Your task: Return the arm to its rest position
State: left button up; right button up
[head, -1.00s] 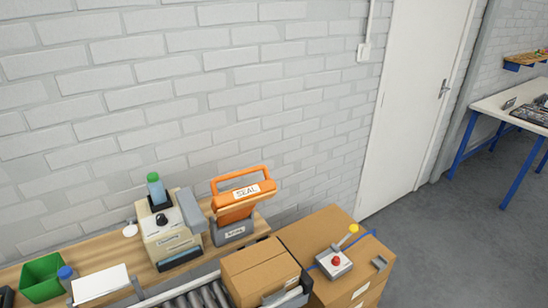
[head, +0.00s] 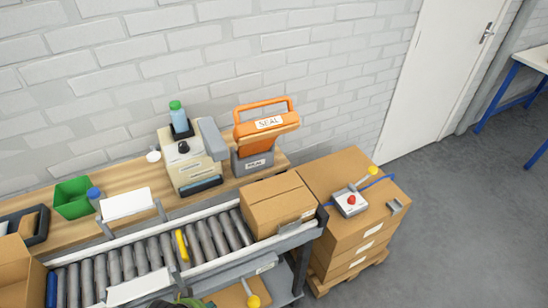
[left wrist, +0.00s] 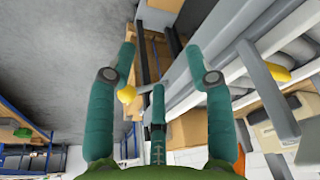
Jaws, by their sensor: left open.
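My left gripper (left wrist: 160,48) shows in the left wrist view with its teal fingers spread apart and nothing between the fingertips. It hangs in free space beside the roller conveyor. In the head view only a small green part of my arm shows at the bottom edge, so the fingers are hidden there. My right gripper is in neither view.
The roller conveyor (head: 148,250) runs along the wooden bench (head: 118,178). A closed carton (head: 280,205) sits at its right end. Beyond it, a control box (head: 349,202) with a red button rests on stacked cartons (head: 350,240). An orange sealer (head: 266,124) stands behind.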

pick_arm(q)
jog(key=s+a+f+g+b, duration=0.1)
jog(key=s+f+b, duration=0.3)
jog(key=f, duration=1.1)
jog(key=s+f+g+b, duration=0.15)
jog(key=s+f, duration=0.45)
jog(key=f, duration=1)
jog(key=s+a+f+b, duration=0.2)
jog(key=s+f, duration=0.5)
jog(key=s, duration=0.2)
